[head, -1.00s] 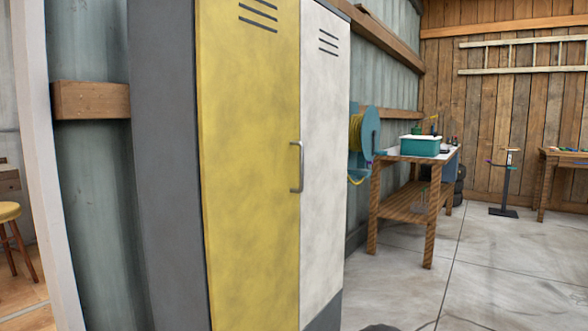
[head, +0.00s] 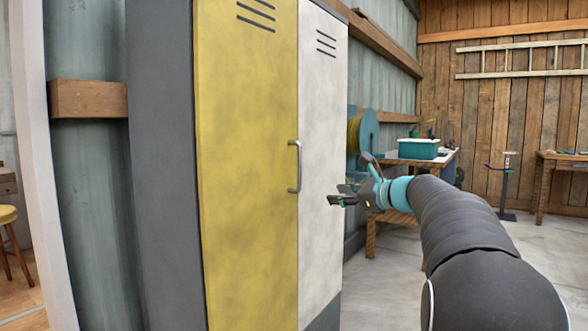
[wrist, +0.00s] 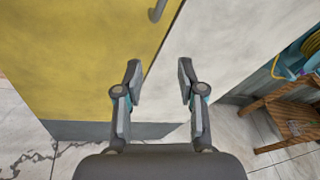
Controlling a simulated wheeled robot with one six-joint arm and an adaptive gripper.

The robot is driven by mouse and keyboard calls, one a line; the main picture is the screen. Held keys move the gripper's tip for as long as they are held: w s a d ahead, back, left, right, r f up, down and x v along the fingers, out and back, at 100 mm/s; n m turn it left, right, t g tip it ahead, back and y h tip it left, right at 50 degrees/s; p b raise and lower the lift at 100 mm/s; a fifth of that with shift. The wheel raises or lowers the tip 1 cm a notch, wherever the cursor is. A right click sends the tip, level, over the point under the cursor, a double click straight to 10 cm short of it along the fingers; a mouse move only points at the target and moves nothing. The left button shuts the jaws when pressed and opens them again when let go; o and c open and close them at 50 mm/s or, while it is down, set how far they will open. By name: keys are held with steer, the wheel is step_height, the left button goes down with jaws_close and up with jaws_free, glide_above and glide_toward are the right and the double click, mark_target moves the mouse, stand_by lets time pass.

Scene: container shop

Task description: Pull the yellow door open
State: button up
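The yellow door (head: 245,170) is the left door of a grey locker and looks shut, flush with the white door (head: 322,150) beside it. Its upright metal handle (head: 295,166) sits at its right edge. The handle's lower end shows at the top of the wrist view (wrist: 157,10). My gripper (head: 338,200) is in front of the white door, to the right of and slightly lower than the handle in the head view. In the wrist view my gripper (wrist: 157,72) is open, with nothing between its fingers, and apart from the handle.
Concrete floor (head: 540,270) is free at the right.

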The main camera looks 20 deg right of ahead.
step_height(320, 180, up, 6)
steer(key=a+m+t+y, duration=0.1)
steer(key=m+t, duration=0.1)
steer(key=m, duration=0.1)
steer(key=m+p, duration=0.1)
steer(key=m, duration=0.1)
glide_above(299, 186)
steer(key=shift+w+d+r, duration=0.15)
steer(key=shift+w+r, duration=0.05)
steer(key=shift+w, duration=0.15)
jaws_close()
